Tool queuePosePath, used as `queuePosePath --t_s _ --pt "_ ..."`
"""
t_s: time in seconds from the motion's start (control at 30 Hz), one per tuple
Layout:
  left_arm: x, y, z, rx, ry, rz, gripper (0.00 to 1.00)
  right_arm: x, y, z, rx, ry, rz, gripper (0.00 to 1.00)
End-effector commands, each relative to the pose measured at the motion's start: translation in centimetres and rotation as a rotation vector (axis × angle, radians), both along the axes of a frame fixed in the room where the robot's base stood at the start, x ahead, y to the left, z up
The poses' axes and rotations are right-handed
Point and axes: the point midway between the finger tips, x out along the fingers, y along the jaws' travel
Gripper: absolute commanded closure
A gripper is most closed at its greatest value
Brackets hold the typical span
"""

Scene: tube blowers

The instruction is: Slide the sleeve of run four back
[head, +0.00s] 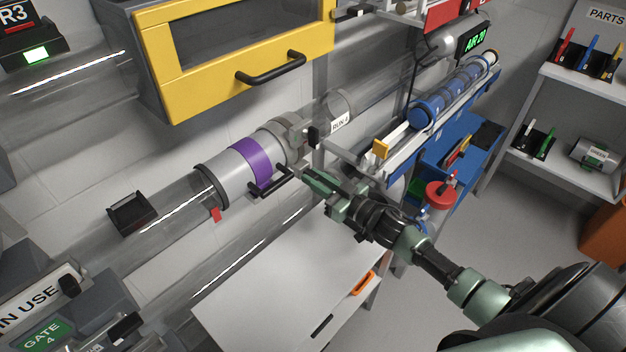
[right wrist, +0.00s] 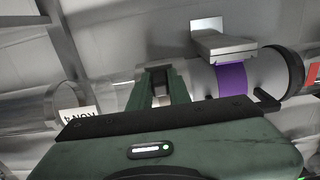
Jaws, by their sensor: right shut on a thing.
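The sleeve of run four (head: 229,172) is a grey cylinder with a purple band (head: 250,161) around a clear tube. It has a black end ring at its left and a black bar handle (head: 270,182) on its near side. A grey collar (head: 287,137) sits at its right end, near the RUN 4 label (head: 340,122). My right gripper (head: 306,178) is at the collar, just right of the bar handle. In the right wrist view its fingers (right wrist: 160,92) close on a small dark part by the collar, mostly hidden. The purple band (right wrist: 231,79) shows to their right. My left gripper is not in view.
A yellow-fronted cabinet (head: 160,45) with a black handle hangs above the sleeve. A white table (head: 290,290) stands below. A blue cylinder rack (head: 440,105) and a blue bench are at the right. A small black box (head: 131,213) sits by the tube at left.

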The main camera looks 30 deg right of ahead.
Motion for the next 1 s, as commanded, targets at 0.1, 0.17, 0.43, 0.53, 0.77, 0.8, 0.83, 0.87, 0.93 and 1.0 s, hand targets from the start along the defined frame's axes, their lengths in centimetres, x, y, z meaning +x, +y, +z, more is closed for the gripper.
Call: queuePosePath --t_s 0.1,0.17,0.43,0.53,0.77,0.8,0.83,0.87,0.93,1.0 --pt "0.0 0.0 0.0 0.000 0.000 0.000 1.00 1.0 -2.8 0.2 -0.007 -0.001 -0.010 1.00" --pt "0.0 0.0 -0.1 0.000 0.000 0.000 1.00 1.3 -3.7 0.2 -0.007 -0.001 -0.010 1.00" --pt "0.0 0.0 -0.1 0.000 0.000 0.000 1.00 1.6 -4.6 0.3 -0.002 -0.002 -0.013 1.00" --pt "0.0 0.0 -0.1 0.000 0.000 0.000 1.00 1.6 -4.7 0.3 -0.003 -0.002 -0.014 1.00" --pt "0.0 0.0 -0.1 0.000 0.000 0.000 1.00 1.6 -4.6 0.3 -0.003 -0.002 -0.011 0.60" --pt "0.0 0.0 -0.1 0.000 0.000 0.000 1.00 1.5 -4.5 0.2 -0.003 -0.002 -0.011 0.60" --pt "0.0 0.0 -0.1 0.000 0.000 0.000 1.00 1.5 -4.5 0.2 -0.003 -0.002 -0.010 0.60" --pt "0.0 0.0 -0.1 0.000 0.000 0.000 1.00 1.5 -4.5 0.2 -0.002 -0.002 -0.010 0.60" --pt "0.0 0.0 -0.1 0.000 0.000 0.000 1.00 1.5 -4.4 0.2 -0.002 -0.002 -0.009 0.60" --pt "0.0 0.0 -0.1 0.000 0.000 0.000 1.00 1.2 -4.5 0.1 -0.003 0.000 -0.009 0.60"
